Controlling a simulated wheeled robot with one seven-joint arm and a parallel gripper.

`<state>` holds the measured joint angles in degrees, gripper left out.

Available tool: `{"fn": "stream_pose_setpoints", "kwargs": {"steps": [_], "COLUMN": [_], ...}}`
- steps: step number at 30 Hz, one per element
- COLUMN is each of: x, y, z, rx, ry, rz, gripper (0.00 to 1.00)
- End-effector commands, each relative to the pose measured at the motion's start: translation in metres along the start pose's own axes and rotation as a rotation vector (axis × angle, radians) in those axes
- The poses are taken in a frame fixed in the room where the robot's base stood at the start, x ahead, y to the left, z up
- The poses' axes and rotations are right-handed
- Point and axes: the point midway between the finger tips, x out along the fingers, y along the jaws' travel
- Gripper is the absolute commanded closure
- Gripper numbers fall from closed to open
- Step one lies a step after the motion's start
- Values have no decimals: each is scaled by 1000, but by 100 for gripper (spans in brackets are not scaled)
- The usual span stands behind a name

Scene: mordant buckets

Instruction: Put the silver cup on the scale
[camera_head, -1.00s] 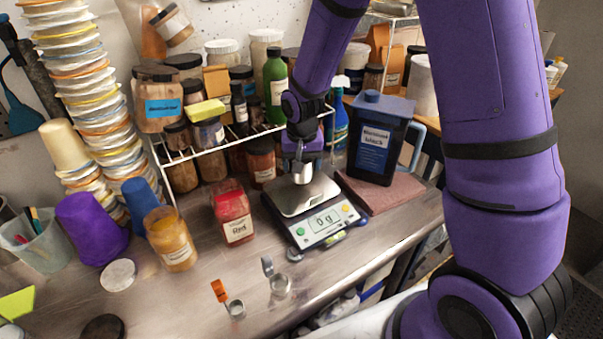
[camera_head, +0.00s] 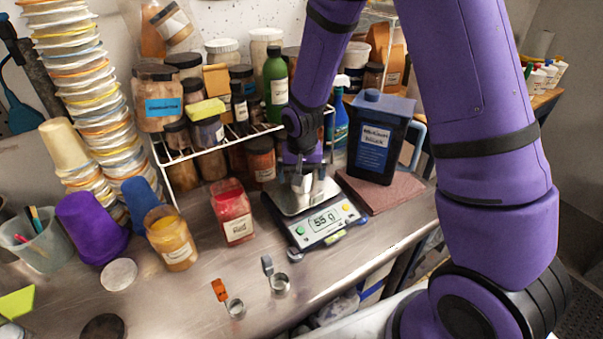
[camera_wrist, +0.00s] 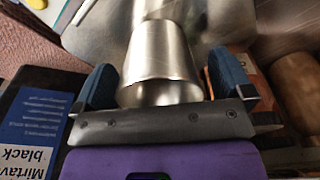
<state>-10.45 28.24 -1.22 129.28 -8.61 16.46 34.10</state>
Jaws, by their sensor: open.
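The silver cup (camera_head: 308,186) stands on the metal pan of the scale (camera_head: 283,200), below my gripper (camera_head: 304,172). The scale's display reads about 55 g. In the wrist view the cup (camera_wrist: 160,58) is between the two blue finger pads of my gripper (camera_wrist: 165,82), with a gap visible on each side. My gripper is open around the cup. The gripper partly hides the cup and the back of the pan in the head view.
A red jar (camera_head: 232,212) is close on the left. A wire shelf (camera_head: 200,152) with jars is behind.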

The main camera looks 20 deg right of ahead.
Motion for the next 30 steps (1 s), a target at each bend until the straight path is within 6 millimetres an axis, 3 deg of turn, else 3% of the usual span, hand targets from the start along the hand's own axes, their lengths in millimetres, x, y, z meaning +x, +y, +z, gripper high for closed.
{"fn": "stream_pose_setpoints", "kwargs": {"steps": [8, 21, 30], "x": [-25, -102, -123], "y": [0, 0, 0], "z": [-1, -1, 0], "rx": [0, 0, 0], "ry": [4, 3, 1], "rz": [-2, -2, 0], "gripper": [2, 2, 2]}}
